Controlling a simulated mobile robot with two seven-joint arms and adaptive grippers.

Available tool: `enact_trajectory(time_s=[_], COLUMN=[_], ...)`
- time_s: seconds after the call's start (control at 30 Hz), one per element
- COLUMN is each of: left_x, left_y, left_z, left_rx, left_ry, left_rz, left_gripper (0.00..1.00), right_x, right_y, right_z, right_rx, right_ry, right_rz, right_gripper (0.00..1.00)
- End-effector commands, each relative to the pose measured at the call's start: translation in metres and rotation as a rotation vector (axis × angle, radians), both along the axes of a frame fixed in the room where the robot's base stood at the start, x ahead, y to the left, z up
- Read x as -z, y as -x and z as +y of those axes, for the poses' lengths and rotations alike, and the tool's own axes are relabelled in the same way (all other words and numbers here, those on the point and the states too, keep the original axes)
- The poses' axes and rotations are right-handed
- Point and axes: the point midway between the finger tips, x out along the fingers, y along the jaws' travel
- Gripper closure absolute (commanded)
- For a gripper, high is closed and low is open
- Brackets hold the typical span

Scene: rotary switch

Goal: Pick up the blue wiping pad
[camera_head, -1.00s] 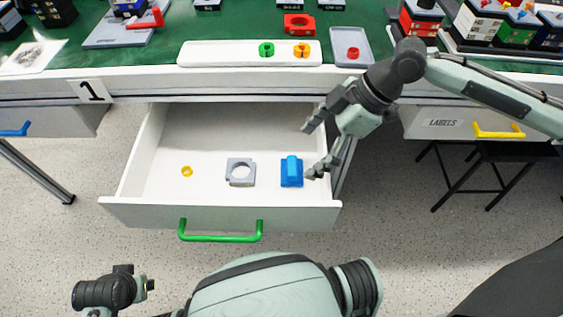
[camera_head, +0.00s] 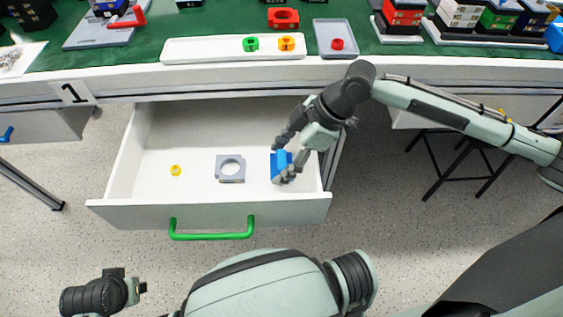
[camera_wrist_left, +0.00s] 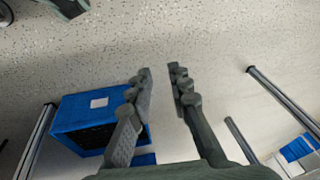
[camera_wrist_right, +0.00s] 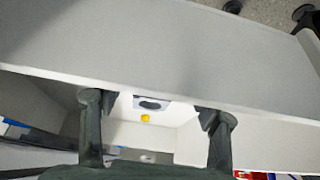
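The blue wiping pad (camera_head: 281,163) lies in the open drawer (camera_head: 208,215), near its right side. My right gripper (camera_head: 282,162) reaches down from the upper right with its fingers apart, one at the pad's far side and one at its near side. I cannot tell whether they touch it. In the right wrist view the fingers (camera_wrist_right: 155,108) are wide apart, and the pad cannot be made out. My left gripper (camera_head: 141,288) is away from the drawer at the lower left. In the left wrist view its fingers (camera_wrist_left: 160,70) are apart with nothing between them.
A grey plate with a round hole (camera_head: 230,168) and a yellow ring (camera_head: 176,170) lie left of the pad. The drawer's front has a green handle (camera_head: 211,235). Above is the green-topped table with a white tray (camera_head: 205,49) and a grey tray (camera_head: 335,48).

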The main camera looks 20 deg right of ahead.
Motion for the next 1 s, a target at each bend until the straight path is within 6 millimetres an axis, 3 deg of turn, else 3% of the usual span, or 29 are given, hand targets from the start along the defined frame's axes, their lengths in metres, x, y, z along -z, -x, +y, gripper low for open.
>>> enact_trajectory(time_s=[0.03, 0.2, 0.57, 0.8, 1.0], left_x=[0.0, 0.0, -0.001, 0.003, 0.013], left_y=[0.0, 0.0, 0.0, 0.001, 0.0], left_z=[0.0, 0.0, 0.0, -0.001, -0.001], left_rx=[0.0, 0.0, 0.0, 0.002, 0.004], left_ry=[0.0, 0.0, 0.001, 0.004, 0.007], left_rz=[0.0, 0.001, -0.001, 0.002, 0.009], left_gripper=[0.81, 0.81, 0.81, 0.81, 0.81], right_x=[0.0, 0.0, -0.007, -0.041, -0.065], right_y=[0.0, 0.0, 0.0, -0.001, -0.006], right_z=[0.0, 0.0, 0.0, -0.001, 0.039], right_rx=[0.0, 0.0, 0.0, 0.0, -0.005], right_ry=[0.0, 0.0, 0.0, 0.0, -0.006], right_rz=[0.0, 0.0, -0.001, -0.005, -0.006], right_gripper=[0.47, 0.65, 0.65, 0.65, 0.65])
